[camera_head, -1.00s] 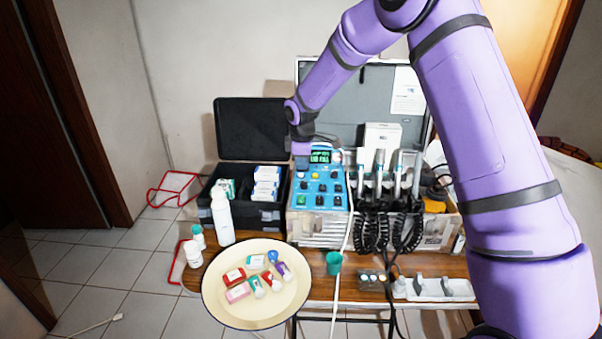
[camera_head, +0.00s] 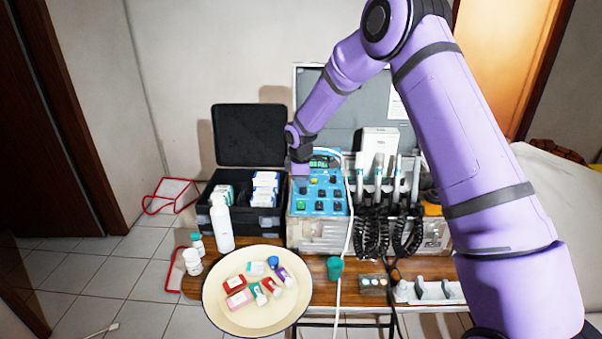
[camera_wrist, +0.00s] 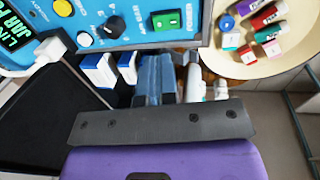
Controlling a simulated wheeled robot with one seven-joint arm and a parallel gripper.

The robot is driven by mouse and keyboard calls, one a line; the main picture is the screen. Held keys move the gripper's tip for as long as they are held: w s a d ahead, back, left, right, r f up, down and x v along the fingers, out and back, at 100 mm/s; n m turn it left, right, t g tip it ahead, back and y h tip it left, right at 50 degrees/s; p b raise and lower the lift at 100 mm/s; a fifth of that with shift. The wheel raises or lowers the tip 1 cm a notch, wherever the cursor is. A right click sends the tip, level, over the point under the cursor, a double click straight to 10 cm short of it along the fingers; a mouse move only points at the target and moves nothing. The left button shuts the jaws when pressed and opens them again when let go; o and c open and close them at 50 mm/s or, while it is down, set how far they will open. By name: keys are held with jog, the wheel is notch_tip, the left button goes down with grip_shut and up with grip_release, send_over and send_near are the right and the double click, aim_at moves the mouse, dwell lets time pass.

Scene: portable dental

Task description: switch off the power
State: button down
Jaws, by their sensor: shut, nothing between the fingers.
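The blue control panel (camera_head: 333,200) stands on the table, with knobs, buttons and a lit green display. It fills the top left of the wrist view (camera_wrist: 120,10). The green power switch (camera_head: 301,206) is at the panel's lower left in the head view and near the panel's edge in the wrist view (camera_wrist: 166,20). Whether it is on or off is not clear. My gripper (camera_wrist: 160,65) is shut and empty, its fingertips just short of the panel edge in the wrist view, apart from the switch. In the head view my gripper (camera_head: 300,170) is over the panel's upper left.
An open black case (camera_head: 265,215) with boxes stands left of the panel. Handpieces with coiled cords (camera_head: 378,230) hang to its right. A white bottle (camera_head: 221,225) and a cream plate (camera_head: 215,300) of small items are in front. A white cable (camera_head: 345,230) crosses the panel's right side.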

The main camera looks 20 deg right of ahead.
aim_at(301, 202)
jog(key=f, duration=0.2)
jog(key=w+f, duration=0.1)
jog(key=f, duration=0.4)
jog(key=shift+w+d+f, duration=0.15)
jog(key=shift+d+f, duration=0.1)
jog(key=shift+f, duration=0.1)
